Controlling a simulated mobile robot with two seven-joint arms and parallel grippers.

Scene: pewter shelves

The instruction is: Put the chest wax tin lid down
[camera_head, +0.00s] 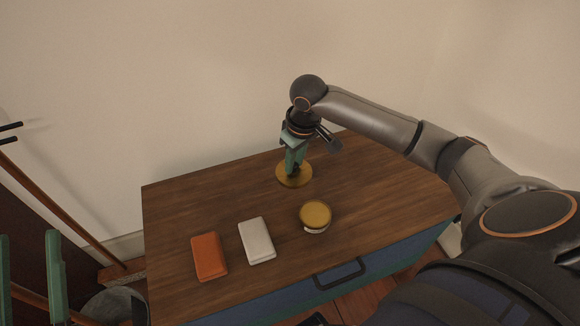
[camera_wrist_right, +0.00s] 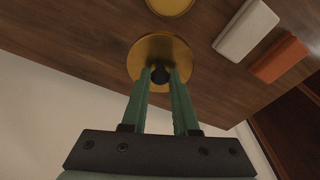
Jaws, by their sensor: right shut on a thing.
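The chest wax tin lid (camera_head: 287,181) is a flat, round, golden disc with a dark knob. It is level at the back part of the wooden chest top (camera_head: 190,205); I cannot tell for sure whether it touches the wood. My right gripper (camera_head: 294,172) points down from above and is shut on the lid's knob. The right wrist view shows the lid (camera_wrist_right: 150,48) with the knob between the green fingertips (camera_wrist_right: 160,76). My left gripper (camera_head: 30,236) is at the lower left, its green fingers apart and empty, away from the chest.
A round tin (camera_head: 315,213) with a golden top stands in front of the lid. A white block (camera_head: 257,241) and an orange block (camera_head: 208,257) lie to its left. The chest's right side top is clear. A wall (camera_head: 200,90) rises close behind.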

